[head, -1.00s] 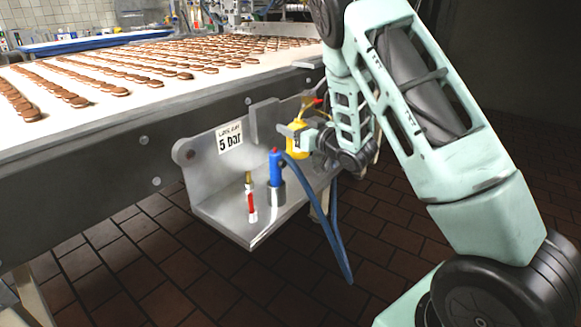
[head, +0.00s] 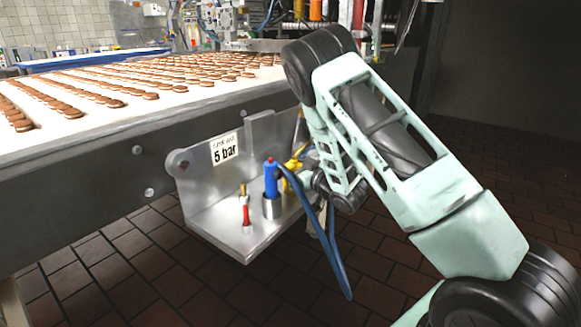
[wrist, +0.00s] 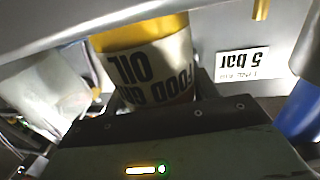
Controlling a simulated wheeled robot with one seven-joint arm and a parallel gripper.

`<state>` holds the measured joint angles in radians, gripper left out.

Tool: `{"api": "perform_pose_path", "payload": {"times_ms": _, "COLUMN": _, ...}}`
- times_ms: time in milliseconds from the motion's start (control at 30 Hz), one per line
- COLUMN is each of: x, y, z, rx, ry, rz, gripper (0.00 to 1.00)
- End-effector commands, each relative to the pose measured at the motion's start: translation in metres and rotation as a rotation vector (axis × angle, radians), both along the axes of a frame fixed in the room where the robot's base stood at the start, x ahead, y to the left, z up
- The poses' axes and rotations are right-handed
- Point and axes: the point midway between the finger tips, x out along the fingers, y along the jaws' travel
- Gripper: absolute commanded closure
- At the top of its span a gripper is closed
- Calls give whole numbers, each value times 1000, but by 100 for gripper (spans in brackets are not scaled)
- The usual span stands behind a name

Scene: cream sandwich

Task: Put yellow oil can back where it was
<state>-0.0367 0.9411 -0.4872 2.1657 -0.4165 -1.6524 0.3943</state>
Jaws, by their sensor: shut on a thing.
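The yellow oil can (head: 294,164) is at the metal shelf (head: 229,236), behind and just right of the blue-handled tool. In the wrist view the yellow oil can (wrist: 145,35) fills the upper middle, with a white label reading "FOOD" and "OIL" upside down. My gripper (wrist: 160,98) is shut around the can's body. In the head view my gripper (head: 304,179) is mostly hidden by the blue tool, its hose and my own arm. The can's base is hidden, so I cannot tell whether it touches the shelf.
A "5 bar" sign (head: 225,148) is on the back plate. The conveyor (head: 120,125) carries rows of biscuits.

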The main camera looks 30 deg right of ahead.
Motion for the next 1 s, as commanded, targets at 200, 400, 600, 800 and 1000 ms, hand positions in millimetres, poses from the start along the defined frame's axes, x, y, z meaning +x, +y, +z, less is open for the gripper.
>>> {"api": "perform_pose_path", "payload": {"times_ms": 200, "x": 0, "y": 0, "z": -1, "rx": 0, "ry": 0, "rz": 0, "gripper": 20}}
{"api": "perform_pose_path", "payload": {"times_ms": 400, "x": 0, "y": 0, "z": 0, "rx": 0, "ry": 0, "rz": 0, "gripper": 20}}
{"api": "perform_pose_path", "payload": {"times_ms": 600, "x": -17, "y": -5, "z": 2, "rx": 1, "ry": 3, "rz": -4, "gripper": 20}}
{"api": "perform_pose_path", "payload": {"times_ms": 800, "x": -60, "y": -13, "z": 2, "rx": 1, "ry": 3, "rz": -5, "gripper": 20}}
{"api": "perform_pose_path", "payload": {"times_ms": 1000, "x": -96, "y": -19, "z": 1, "rx": 0, "ry": 3, "rz": -4, "gripper": 20}}
